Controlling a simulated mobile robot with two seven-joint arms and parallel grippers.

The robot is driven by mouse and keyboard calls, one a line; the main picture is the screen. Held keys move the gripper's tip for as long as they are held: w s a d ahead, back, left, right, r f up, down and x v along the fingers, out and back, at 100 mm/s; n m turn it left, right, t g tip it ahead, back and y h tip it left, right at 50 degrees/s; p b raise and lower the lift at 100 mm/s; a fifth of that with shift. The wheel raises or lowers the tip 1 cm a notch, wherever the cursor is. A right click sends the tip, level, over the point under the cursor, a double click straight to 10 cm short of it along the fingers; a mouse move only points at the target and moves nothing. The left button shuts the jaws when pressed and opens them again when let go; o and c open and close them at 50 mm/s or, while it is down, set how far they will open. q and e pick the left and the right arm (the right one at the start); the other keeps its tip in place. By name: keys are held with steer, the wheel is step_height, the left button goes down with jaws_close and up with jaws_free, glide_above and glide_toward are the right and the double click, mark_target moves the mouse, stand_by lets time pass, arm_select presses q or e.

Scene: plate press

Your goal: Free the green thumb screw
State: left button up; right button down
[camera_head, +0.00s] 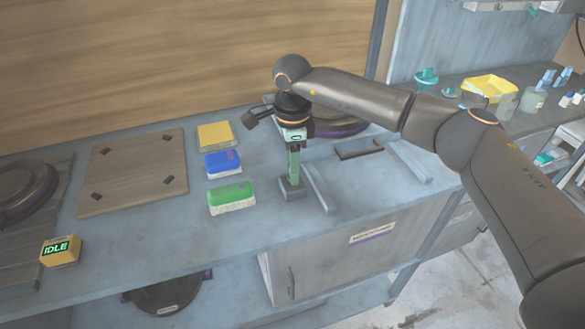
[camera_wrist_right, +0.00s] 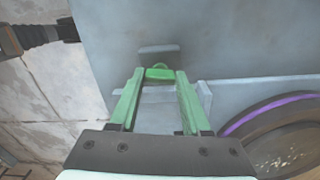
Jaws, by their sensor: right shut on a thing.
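My right gripper (camera_head: 292,178) points down over a small grey block (camera_head: 293,193) on the bench. In the right wrist view its green fingers (camera_wrist_right: 159,76) are shut on the small green thumb screw (camera_wrist_right: 160,72), which sits between the fingertips. In the head view the thumb screw is hidden by the fingers or too small to make out. I cannot tell whether the screw is still seated. My left gripper is not in view.
A purple-rimmed round plate (camera_head: 343,130) lies behind my right gripper. Grey rails (camera_head: 320,188) lie to its right. Green (camera_head: 231,197), blue (camera_head: 222,164) and yellow (camera_head: 215,136) blocks, a brown board (camera_head: 135,172) and an IDLE display (camera_head: 60,251) are to the left.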

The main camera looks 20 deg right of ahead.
steer(key=n+b, duration=0.1)
steer(key=n, duration=0.3)
steer(key=shift+n, duration=0.4)
steer(key=n, duration=0.5)
steer(key=shift+r, duration=0.1)
steer(key=n, duration=0.5)
steer(key=shift+n+b, duration=0.4)
steer(key=n, duration=0.4)
steer(key=shift+n, duration=0.3)
steer(key=shift+c, duration=1.8)
jaws_free()
step_height(320, 180, up, 12)
steer(key=shift+r, duration=0.25)
